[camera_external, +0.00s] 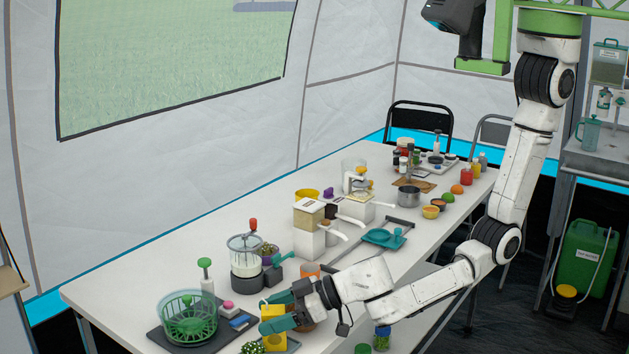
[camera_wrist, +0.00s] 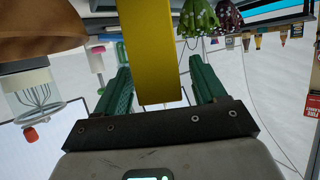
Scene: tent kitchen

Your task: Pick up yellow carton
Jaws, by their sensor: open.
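The yellow carton (camera_external: 273,312) stands near the front left part of the long white table, partly hidden by my gripper. In the wrist view the yellow carton (camera_wrist: 157,45) is a tall yellow slab between my two green fingers. My gripper (camera_external: 268,311) reaches in from the right at a low height with its fingers on either side of the carton. In the wrist view my gripper (camera_wrist: 159,66) is open, with a gap visible between the carton and each finger.
A green basket (camera_external: 188,317) on a dark tray is left of the carton. A spiky green plant (camera_external: 252,347) stands close in front. A terracotta pot (camera_external: 310,271) and a blender-like appliance (camera_external: 245,262) are behind.

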